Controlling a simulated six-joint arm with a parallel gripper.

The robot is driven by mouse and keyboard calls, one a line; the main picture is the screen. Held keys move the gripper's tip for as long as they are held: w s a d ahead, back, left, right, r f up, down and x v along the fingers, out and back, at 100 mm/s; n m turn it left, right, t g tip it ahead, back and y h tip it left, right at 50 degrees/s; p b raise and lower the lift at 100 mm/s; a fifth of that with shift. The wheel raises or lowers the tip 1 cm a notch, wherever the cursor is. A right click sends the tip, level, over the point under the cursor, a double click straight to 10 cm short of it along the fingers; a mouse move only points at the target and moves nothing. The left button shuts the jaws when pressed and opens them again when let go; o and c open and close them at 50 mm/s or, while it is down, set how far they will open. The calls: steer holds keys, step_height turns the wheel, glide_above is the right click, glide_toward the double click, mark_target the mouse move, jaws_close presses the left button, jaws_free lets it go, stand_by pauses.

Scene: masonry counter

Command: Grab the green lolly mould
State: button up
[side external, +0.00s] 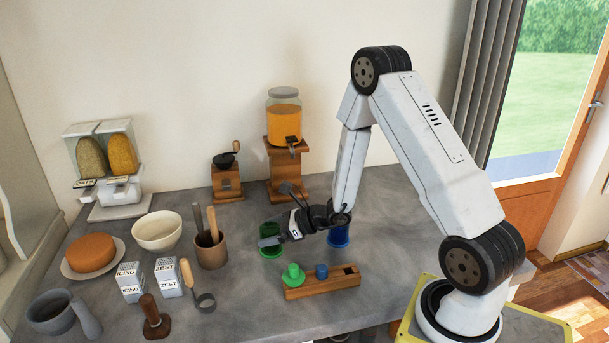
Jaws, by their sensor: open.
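A dark green cup-shaped piece (271,252), which looks like the green lolly mould, stands on the grey counter left of the wooden rack. A brighter green piece with a knob (293,275) sits at the left end of the wooden rack (325,287).
A blue cup (338,238) stands under my forearm. A small blue piece (321,271) sits in the rack. A utensil pot (211,251) is left of the green cup, and a juice dispenser (284,125) stands behind. The counter's front right is clear.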

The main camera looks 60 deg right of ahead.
steer(key=shift+c, duration=0.2)
steer(key=c, duration=1.2)
steer(key=shift+r, duration=0.2)
step_height(320, 180, up, 10)
steer(key=shift+f, duration=0.15)
stand_by(0.5)
